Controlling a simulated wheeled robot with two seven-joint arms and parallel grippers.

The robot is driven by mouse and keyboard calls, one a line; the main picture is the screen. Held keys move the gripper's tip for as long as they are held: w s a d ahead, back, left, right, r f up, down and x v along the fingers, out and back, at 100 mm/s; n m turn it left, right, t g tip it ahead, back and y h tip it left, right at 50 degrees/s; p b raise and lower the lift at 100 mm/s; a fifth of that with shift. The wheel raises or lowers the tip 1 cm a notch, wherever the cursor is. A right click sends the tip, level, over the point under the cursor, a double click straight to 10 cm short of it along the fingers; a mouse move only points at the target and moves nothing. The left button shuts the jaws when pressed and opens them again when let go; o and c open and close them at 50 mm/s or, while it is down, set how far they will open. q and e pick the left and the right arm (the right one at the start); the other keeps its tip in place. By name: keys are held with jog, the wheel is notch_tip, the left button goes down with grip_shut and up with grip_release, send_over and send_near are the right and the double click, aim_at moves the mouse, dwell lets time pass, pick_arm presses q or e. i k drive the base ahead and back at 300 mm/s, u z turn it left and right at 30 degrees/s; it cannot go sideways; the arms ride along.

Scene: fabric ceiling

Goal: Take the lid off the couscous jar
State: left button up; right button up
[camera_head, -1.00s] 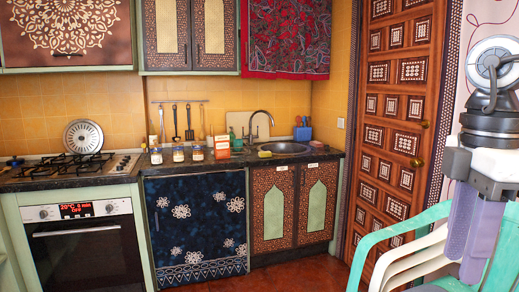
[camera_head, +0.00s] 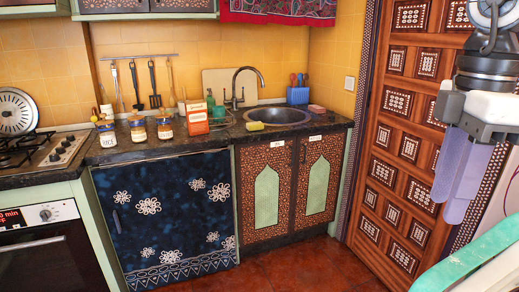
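Three small glass jars with pale labels stand in a row on the dark counter: a left jar (camera_head: 107,134), a middle jar (camera_head: 138,129) and a right jar (camera_head: 165,128). All three have lids on. The labels are too small to read, so I cannot tell which is the couscous jar. My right gripper (camera_head: 458,207) hangs at the right of the view, fingers down, far from the jars and in front of the wooden door. Its fingers overlap in this view, and I see nothing held. My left gripper is not in view.
An orange box (camera_head: 197,119) stands right of the jars, before the sink (camera_head: 277,117). The stove (camera_head: 38,150) is on the left. A green chair (camera_head: 470,258) is at the lower right, below my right gripper. The red floor (camera_head: 305,266) before the cabinets is clear.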

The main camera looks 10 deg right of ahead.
aim_at(135, 118)
jog(key=i, duration=3.4)
jog(key=u, duration=2.85)
